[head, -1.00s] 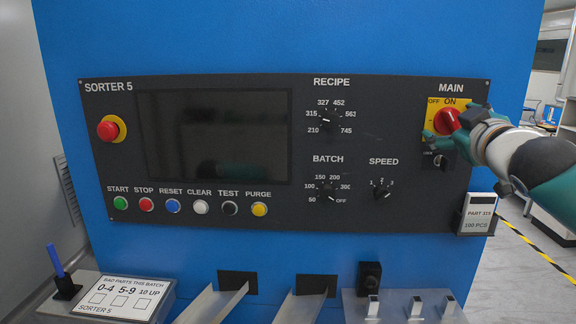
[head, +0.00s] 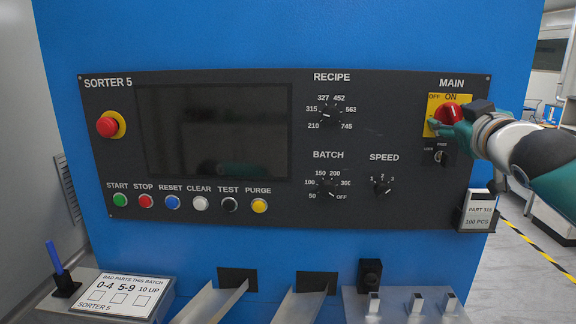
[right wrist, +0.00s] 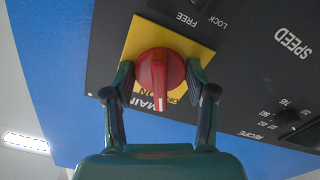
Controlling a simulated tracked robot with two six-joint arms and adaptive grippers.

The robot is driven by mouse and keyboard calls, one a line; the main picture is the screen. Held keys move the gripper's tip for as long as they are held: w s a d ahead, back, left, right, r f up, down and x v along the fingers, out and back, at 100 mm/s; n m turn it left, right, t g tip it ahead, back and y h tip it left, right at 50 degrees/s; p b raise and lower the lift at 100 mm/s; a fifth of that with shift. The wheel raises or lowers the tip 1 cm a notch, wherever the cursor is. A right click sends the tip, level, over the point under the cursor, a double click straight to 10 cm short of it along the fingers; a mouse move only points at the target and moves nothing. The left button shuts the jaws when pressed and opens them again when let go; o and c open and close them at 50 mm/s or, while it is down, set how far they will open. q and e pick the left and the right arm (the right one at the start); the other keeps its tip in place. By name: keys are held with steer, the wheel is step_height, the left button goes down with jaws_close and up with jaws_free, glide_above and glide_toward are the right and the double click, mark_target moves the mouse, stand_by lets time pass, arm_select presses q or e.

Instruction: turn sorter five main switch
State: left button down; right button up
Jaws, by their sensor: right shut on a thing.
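The red rotary main switch (head: 450,112) sits on a yellow plate (head: 432,122) under the word MAIN, at the panel's upper right. My right gripper (head: 452,128) is at the switch and hides part of it. In the right wrist view the red switch (right wrist: 156,74) stands between the two fingers (right wrist: 160,92), which are shut on its sides. Its white mark points down in that upside-down view, towards the ON and MAIN lettering. My left gripper is not in view.
A key lock marked LOCK and FREE (head: 440,157) is just below the switch. The SPEED knob (head: 382,188) is lower left. A parts card holder (head: 478,212) juts out under my right arm. The red emergency button (head: 107,127) is far left.

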steer(key=m+b, duration=0.2)
steer(key=m, duration=0.3)
steer(key=shift+f+b, duration=0.2)
steer(key=shift+b, duration=0.2)
steer(key=shift+r+m, duration=0.15)
steer(key=shift+m, duration=0.25)
steer(key=o, duration=1.1)
steer(key=s+b, duration=0.1)
steer(key=s, duration=0.1)
steer(key=s+b, duration=0.2)
steer(key=s, duration=0.1)
steer(key=s+b, duration=0.2)
steer(key=s, duration=0.1)
steer(key=shift+a, duration=0.25)
